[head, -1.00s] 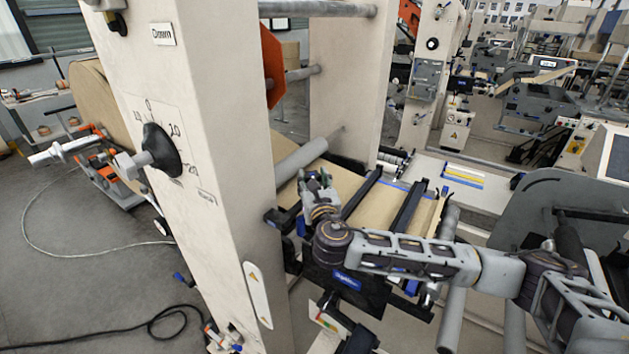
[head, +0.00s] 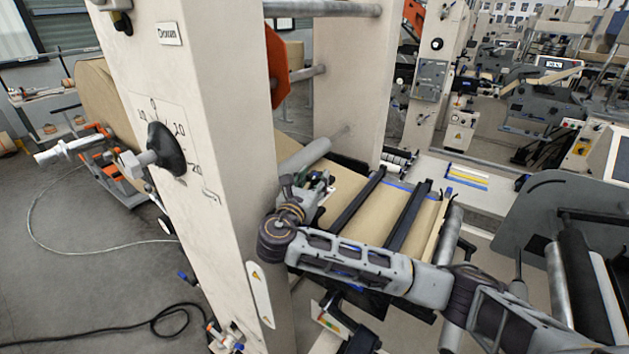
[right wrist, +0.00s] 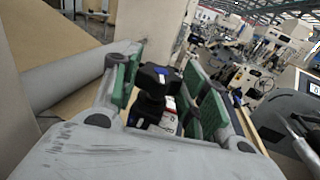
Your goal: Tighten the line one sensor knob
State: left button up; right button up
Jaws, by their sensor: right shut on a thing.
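The line one sensor knob is a black knob (right wrist: 155,80) with a small blue mark on top, in the right wrist view. It stands between the green-padded fingers of my right gripper (right wrist: 160,88). My right gripper is shut on it. A small label in red and white shows just below the knob. In the head view my right gripper (head: 318,186) is beside the cream upright, over the near left end of the brown web. The knob is not clearly visible there. My left gripper is not in view.
A cream upright (head: 215,150) with a large black dial (head: 166,150) stands left of my right arm. Brown web (head: 375,222) runs beneath black crossbars (head: 408,215). A grey roller (head: 305,155) lies behind the gripper. Cables lie on the floor at left.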

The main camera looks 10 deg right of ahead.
jog(key=shift+w+a+r+m+g+h, duration=0.1)
jog(key=shift+a+r+m+g+h, duration=0.1)
jog(key=shift+r+m+g+h, duration=0.35)
jog(key=shift+f+m+g+h, duration=0.15)
jog(key=shift+m+g+h, duration=0.1)
jog(key=shift+m+h, duration=0.3)
jog(key=o, duration=1)
jog(key=shift+a, duration=0.1)
jog(key=shift+o, duration=0.2)
jog(key=shift+f, duration=0.15)
jog(key=shift+f, duration=0.1)
jog(key=v, duration=1.2)
